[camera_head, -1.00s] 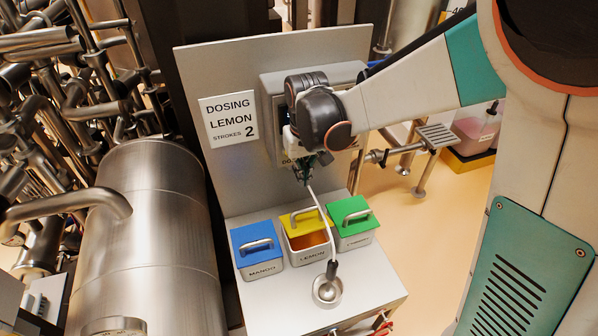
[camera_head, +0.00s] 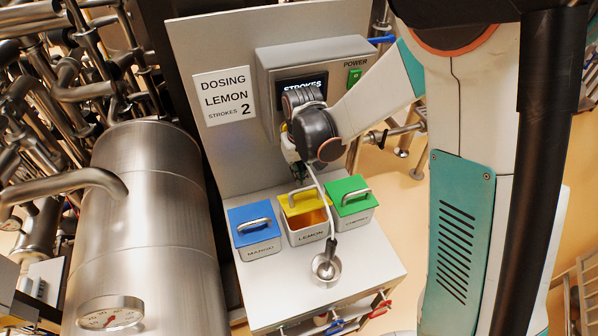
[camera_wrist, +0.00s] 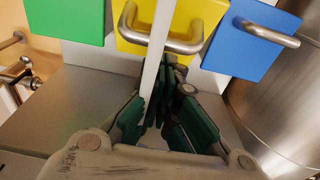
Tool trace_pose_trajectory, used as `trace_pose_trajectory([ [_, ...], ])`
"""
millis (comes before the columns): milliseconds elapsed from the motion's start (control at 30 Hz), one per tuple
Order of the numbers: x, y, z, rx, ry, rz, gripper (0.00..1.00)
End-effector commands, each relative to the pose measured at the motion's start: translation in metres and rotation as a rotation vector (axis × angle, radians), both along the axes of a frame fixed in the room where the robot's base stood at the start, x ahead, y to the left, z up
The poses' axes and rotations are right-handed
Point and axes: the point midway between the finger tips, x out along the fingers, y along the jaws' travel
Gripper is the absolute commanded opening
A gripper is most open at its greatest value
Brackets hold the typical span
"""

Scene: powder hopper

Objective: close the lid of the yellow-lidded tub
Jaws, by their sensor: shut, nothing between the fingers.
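The yellow-lidded tub, labelled LEMON (camera_head: 307,238), stands in the middle of three tubs. Its yellow lid (camera_head: 291,207) is raised at the back, and the orange inside shows at the front. The lid and its metal handle also show at the top of the wrist view (camera_wrist: 203,14). My gripper (camera_wrist: 166,72) is shut and empty, just in front of the lid handle in that view; I cannot tell whether they touch. In the head view my wrist hides most of the fingers, above the lid.
The dosing box (camera_head: 300,58) stands behind.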

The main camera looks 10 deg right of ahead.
Motion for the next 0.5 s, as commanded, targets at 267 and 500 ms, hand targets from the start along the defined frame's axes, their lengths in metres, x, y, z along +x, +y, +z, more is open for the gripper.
trace_pose_trajectory([
  [267,-0.0053,-0.0010,-0.0022,0.006,-0.029,0.000,0.00],
  [500,-0.0095,-0.0018,-0.0035,0.014,-0.070,0.000,0.00],
])
